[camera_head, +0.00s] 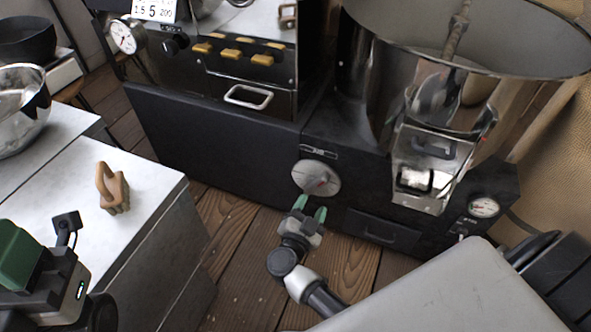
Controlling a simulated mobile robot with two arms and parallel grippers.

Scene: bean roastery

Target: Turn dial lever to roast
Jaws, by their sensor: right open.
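The dial (316,178) is a round silver disc with a small red mark, on the front of the dark roasting machine (215,140). A small label plate (319,152) sits just above it; its words are too small to read. My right gripper (311,209) has green fingertips, parted and empty, just below the dial. I cannot tell whether a fingertip touches the dial. My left gripper (22,255) shows partly at the lower left edge, with a green part; its fingertips are not clear.
A white-topped counter (60,190) on the left holds a wooden handled object (112,188) and a metal bowl (22,108). A metal chute (440,160) and gauge (483,206) are right of the dial. Wooden floor (235,250) lies open below.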

